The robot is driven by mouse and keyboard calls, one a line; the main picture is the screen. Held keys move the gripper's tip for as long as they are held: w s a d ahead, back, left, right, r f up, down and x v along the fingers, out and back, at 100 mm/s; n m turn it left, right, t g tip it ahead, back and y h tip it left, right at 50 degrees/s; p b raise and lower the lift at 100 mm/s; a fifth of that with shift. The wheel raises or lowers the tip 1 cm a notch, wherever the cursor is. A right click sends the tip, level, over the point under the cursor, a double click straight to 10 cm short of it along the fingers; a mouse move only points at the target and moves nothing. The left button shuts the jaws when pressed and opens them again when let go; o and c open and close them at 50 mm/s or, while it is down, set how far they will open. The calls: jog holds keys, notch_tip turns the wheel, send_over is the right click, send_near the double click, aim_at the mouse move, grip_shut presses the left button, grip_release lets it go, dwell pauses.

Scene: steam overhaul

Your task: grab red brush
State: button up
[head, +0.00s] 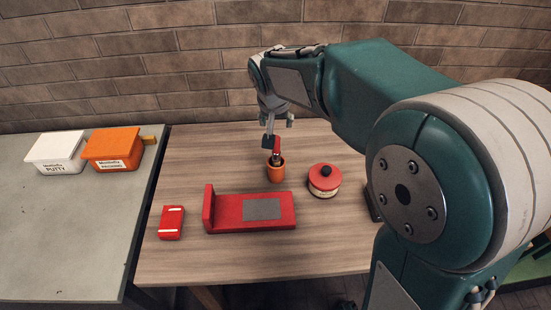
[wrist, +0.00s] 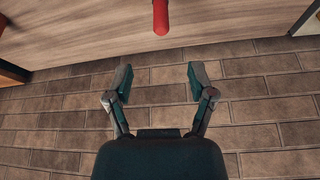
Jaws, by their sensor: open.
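The red brush (head: 277,147) stands upright in a small orange pot (head: 276,173) on the wooden table, its red handle pointing up. My gripper (head: 279,130) is above the pot, close to the top of the handle, and partly overlaps it in the head view. In the wrist view my gripper (wrist: 160,78) has its two fingers spread with nothing between them. The red handle (wrist: 160,17) shows at the top middle of that view, beyond the fingertips and centred between them. The brush's lower end is hidden in the pot.
A red block with a grey pad (head: 262,209), a small red box (head: 171,222) and a red-lidded round tin (head: 324,181) stand around the pot. White (head: 57,153) and orange (head: 112,149) tubs sit on the grey bench at left. A brick wall (head: 180,60) is close behind.

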send_over(276, 158)
jog(key=w, duration=0.1)
notch_tip(276, 158, down, 10)
jog(key=shift+w+f, duration=0.15)
jog(key=shift+f, duration=0.1)
grip_shut()
